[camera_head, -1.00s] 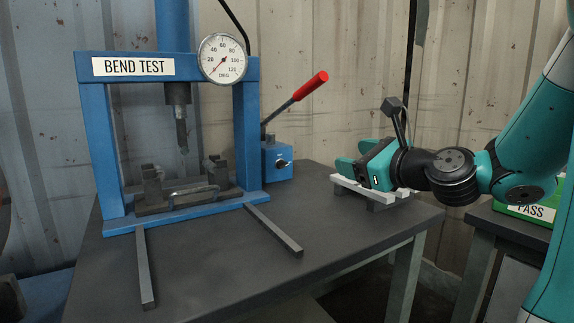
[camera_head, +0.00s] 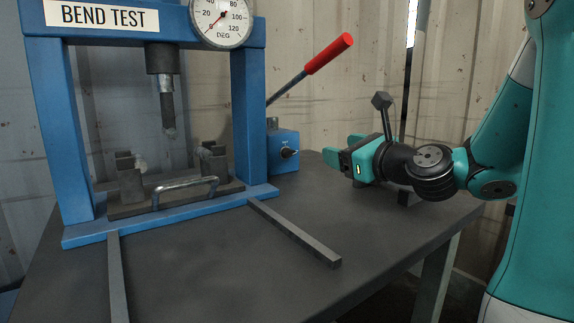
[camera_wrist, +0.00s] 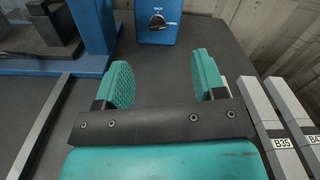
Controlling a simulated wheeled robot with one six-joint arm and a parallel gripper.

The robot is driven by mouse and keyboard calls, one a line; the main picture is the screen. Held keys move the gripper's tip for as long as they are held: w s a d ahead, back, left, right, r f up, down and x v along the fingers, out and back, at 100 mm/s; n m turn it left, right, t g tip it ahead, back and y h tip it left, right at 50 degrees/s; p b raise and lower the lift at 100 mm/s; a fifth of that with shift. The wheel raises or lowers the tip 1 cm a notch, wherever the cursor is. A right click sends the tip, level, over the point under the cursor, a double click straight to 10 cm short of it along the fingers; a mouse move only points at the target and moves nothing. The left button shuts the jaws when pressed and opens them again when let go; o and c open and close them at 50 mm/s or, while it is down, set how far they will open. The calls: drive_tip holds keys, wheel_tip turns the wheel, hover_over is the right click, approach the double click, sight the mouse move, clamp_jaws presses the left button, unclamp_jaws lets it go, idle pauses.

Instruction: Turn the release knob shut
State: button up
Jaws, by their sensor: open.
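The release knob (camera_head: 289,153) is a small black knob with a pale pointer on the front of the blue pump box (camera_head: 281,146). It also shows at the top of the wrist view (camera_wrist: 157,21), with a label above it too small to read surely. My gripper (camera_head: 341,156) is open and empty, to the right of the knob in the head view and apart from it. In the wrist view the two teal fingers (camera_wrist: 164,82) are spread, with bare table between them and the pump box beyond.
The blue bend-test press (camera_head: 243,110) stands left of the pump box. A red-handled lever (camera_head: 328,54) rises from the box. A dark bar (camera_head: 297,232) lies on the table (camera_head: 215,270). Grey bars labelled B35 (camera_wrist: 279,139) and B4-something lie right of my gripper. The table between is clear.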

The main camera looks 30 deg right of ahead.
sight(291, 153)
wheel_tip(291, 153, down, 4)
drive_tip(key=b, duration=0.3)
drive_tip(key=shift+w+a+f, duration=0.1)
drive_tip(key=shift+w+f, duration=0.05)
drive_tip(key=w+p, duration=0.1)
drive_tip(key=p, duration=0.1)
drive_tip(key=shift+w+r+p, duration=0.2)
drive_tip(key=shift+r+p, duration=0.1)
drive_tip(key=shift+r, duration=0.1)
drive_tip(key=w+p, duration=0.1)
drive_tip(key=p, duration=0.1)
drive_tip(key=shift+w+a+p, duration=0.1)
drive_tip(key=shift+w+p, duration=0.15)
drive_tip(key=shift+p, duration=0.15)
drive_tip(key=w+p, duration=0.1)
drive_tip(key=w, duration=0.3)
drive_tip(key=w+p, duration=0.2)
drive_tip(key=w, duration=0.3)
drive_tip(key=w+p, duration=0.1)
drive_tip(key=w, duration=0.4)
drive_tip(key=shift+w+a+f+p, duration=0.2)
drive_tip(key=shift+w+f+p, duration=0.05)
drive_tip(key=shift+f+p, duration=0.15)
drive_tip(key=shift+c, duration=0.5)
